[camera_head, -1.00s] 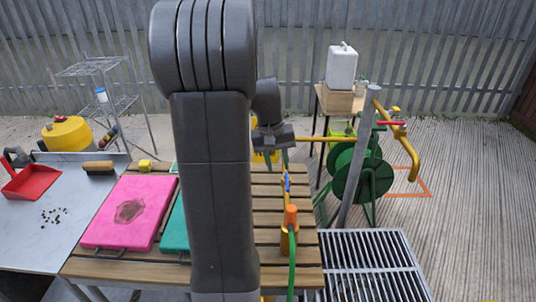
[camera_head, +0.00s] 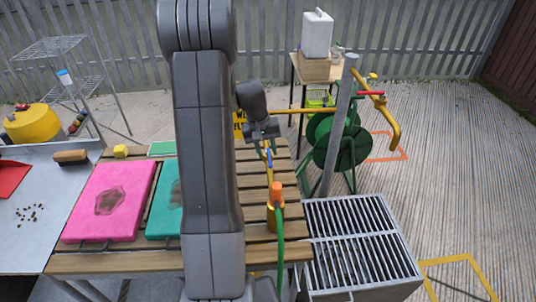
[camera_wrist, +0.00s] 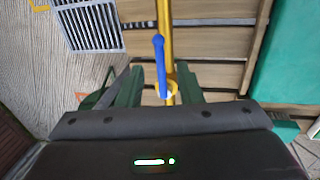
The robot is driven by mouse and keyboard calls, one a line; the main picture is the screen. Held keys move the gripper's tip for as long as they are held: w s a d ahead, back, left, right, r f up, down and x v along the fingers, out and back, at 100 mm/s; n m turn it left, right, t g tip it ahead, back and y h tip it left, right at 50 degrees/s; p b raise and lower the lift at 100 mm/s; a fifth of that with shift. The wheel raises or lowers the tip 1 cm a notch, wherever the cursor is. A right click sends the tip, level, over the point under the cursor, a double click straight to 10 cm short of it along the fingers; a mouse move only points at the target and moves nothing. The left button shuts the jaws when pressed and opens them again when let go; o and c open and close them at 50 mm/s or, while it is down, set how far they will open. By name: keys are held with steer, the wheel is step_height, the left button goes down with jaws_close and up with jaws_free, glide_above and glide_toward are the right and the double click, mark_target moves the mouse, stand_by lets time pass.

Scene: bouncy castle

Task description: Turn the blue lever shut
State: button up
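The blue lever (camera_head: 269,157) sits on a thin yellow pipe (camera_head: 270,176) above the slatted bench. In the wrist view the blue lever (camera_wrist: 160,62) lies nearly along the yellow pipe (camera_wrist: 164,12), slightly tilted to it. My gripper (camera_head: 264,138) is at the lever's far end in the head view. In the wrist view my gripper (camera_wrist: 158,86) is open, one finger on either side of the lever and pipe, with gaps visible. I cannot tell how far above the lever the fingertips are. The lower end of the lever, by a yellow ring, is partly hidden by the gripper body.
An orange fitting (camera_head: 276,193) with a green hose (camera_head: 280,235) stands nearer on the bench. A pink board (camera_head: 85,208) and a teal board (camera_head: 163,210) lie left. A metal grate (camera_head: 360,240), green hose reel (camera_head: 325,145) and slanted post (camera_head: 338,140) are at right.

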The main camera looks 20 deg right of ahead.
mark_target(269, 157)
steer(key=shift+d+f, duration=0.15)
steer(key=shift+f, duration=0.55)
steer(key=shift+d+f, duration=0.1)
steer(key=shift+f, duration=0.55)
jaws_close()
